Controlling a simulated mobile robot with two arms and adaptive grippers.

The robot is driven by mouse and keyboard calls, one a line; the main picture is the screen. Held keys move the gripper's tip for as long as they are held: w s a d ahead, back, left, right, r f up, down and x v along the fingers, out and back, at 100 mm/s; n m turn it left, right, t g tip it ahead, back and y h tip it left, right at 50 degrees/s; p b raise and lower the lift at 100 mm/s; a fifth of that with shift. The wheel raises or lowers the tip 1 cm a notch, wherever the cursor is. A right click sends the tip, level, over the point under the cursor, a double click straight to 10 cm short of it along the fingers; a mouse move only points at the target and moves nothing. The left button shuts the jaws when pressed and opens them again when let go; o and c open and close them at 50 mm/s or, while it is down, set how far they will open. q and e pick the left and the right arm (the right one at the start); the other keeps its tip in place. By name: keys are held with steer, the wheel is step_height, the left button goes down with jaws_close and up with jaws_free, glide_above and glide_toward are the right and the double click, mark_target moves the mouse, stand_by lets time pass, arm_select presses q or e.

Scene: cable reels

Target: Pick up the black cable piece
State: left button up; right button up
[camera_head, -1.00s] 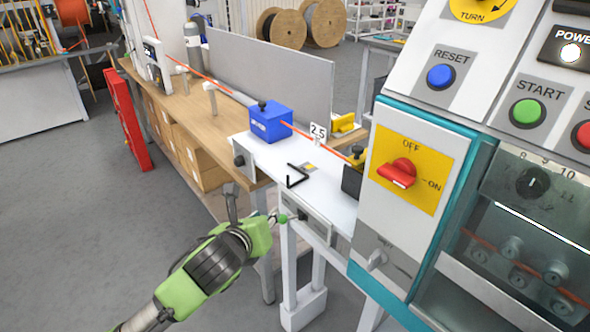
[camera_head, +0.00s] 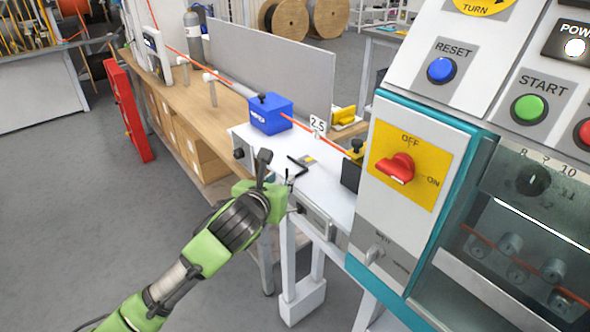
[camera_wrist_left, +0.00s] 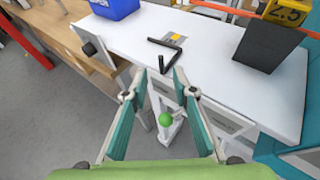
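The black cable piece (camera_head: 302,163) is a thin, bent, V-shaped black piece lying flat on the white bench top (camera_head: 325,185). It also shows in the left wrist view (camera_wrist_left: 166,48), beyond my fingertips. My left gripper (camera_head: 276,168) is at the near left edge of the bench, short of the black piece and not touching it. In the left wrist view my left gripper (camera_wrist_left: 157,80) has its two teal-sided fingers spread apart with nothing held between them. My right gripper is not in view.
A blue block (camera_head: 270,114) stands behind the piece, with an orange cable (camera_head: 330,138) running past. A dark block (camera_wrist_left: 266,45) stands to the right, by the control cabinet (camera_head: 400,190). The bench around the piece is mostly clear.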

arm_select(q)
steer(key=x, duration=0.4)
steer(key=shift+w+d, duration=0.15)
steer(key=shift+d, duration=0.05)
jaws_close()
